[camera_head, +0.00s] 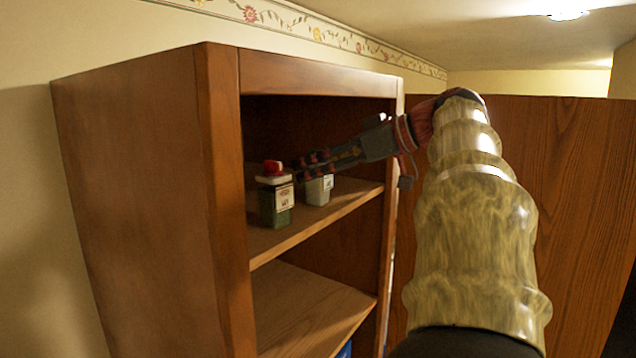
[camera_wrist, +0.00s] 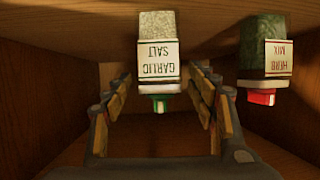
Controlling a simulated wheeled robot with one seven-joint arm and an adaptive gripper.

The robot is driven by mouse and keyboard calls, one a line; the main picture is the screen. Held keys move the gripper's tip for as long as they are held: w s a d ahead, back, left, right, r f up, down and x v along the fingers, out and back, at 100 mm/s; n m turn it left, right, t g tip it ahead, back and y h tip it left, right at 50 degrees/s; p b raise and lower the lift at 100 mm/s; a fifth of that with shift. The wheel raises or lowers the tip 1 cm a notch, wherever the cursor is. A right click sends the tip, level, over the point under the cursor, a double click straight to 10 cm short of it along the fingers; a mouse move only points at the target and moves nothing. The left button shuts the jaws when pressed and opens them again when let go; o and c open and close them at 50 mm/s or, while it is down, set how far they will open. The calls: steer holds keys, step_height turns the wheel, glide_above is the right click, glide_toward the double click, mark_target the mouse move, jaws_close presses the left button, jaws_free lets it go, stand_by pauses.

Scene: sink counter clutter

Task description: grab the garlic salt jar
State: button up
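The garlic salt jar (camera_wrist: 157,62) has pale contents, a white label reading GARLIC SALT and a green-edged cap. It appears upside down in the wrist view, lined up between my fingers, with a gap on each side. In the head view the garlic salt jar (camera_head: 319,191) stands on the upper shelf, its top hidden behind my gripper (camera_head: 304,166). My gripper (camera_wrist: 159,78) is open and empty, reaching into the cabinet from the right. I cannot tell whether the fingertips extend past the jar's sides.
A green herb mix jar with a red cap (camera_head: 276,197) stands left of the garlic salt jar in the head view; the herb mix jar (camera_wrist: 264,48) is right in the wrist view. The cabinet's front post (camera_head: 222,200) and top rail (camera_head: 315,76) frame the opening.

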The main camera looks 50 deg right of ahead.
steer(key=shift+c, duration=1.2)
steer(key=c, duration=1)
steer(key=shift+c, duration=0.3)
steer(key=shift+w, duration=0.1)
